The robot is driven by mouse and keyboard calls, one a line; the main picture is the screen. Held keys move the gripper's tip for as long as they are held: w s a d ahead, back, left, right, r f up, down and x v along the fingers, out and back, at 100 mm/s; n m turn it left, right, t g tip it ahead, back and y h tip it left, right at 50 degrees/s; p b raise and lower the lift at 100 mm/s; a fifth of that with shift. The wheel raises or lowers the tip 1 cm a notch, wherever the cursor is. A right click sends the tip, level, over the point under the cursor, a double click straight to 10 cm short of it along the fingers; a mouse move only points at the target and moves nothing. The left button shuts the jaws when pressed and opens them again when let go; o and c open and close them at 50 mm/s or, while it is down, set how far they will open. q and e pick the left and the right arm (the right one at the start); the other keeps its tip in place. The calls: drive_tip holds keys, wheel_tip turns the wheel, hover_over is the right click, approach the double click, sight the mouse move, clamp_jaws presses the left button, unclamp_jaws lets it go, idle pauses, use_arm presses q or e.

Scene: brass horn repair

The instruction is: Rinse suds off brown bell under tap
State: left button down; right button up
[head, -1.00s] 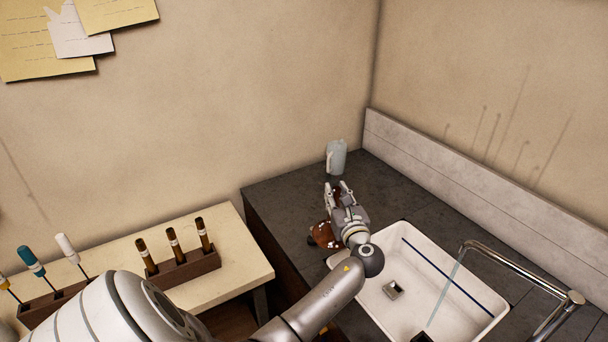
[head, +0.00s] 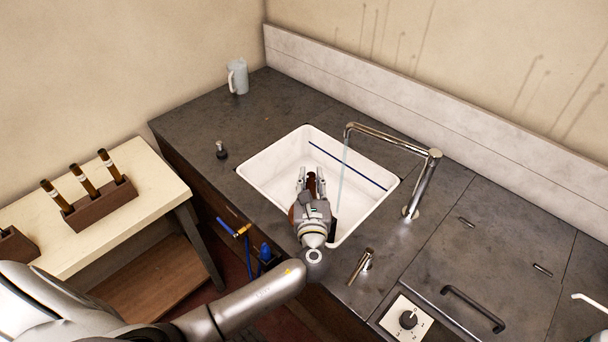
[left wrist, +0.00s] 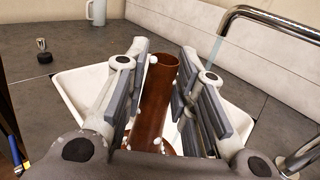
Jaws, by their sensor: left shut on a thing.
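The brown bell (left wrist: 155,105) is a reddish-brown tube in the left wrist view, with white blobs of suds near its rim and lower part. My left gripper (head: 311,178) is shut on it, one finger on each side, over the front of the white sink (head: 268,177). In the head view only bits of the bell show around the gripper. The chrome tap (head: 433,170) has its spout over the sink, and a thin water stream (head: 341,180) runs down just right of the gripper. In the left wrist view the stream (left wrist: 216,48) appears beyond the right finger. My right gripper is out of view.
A grey-white jug (head: 238,77) stands at the back left of the dark counter (head: 200,115). A small dark stopper (head: 221,150) sits left of the sink. A short lever (head: 360,265) rises at the front right. A bench with a brush rack (head: 100,203) is at left.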

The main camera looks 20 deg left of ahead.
use_arm(q)
drive_tip(key=shift+w+f, duration=0.15)
drive_tip(key=shift+w, duration=0.25)
drive_tip(key=w+d+f+b, duration=0.1)
drive_tip(key=w+f+b, duration=0.1)
drive_tip(key=w+b, duration=0.7)
drive_tip(key=shift+w+d+f, duration=0.15)
drive_tip(key=shift+w+d, duration=0.2)
drive_tip(key=shift+w, duration=1.55)
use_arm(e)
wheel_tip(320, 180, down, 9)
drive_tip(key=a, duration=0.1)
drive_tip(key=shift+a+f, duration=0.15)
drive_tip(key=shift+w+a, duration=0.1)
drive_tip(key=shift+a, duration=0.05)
use_arm(q)
drive_tip(key=shift+d, duration=0.15)
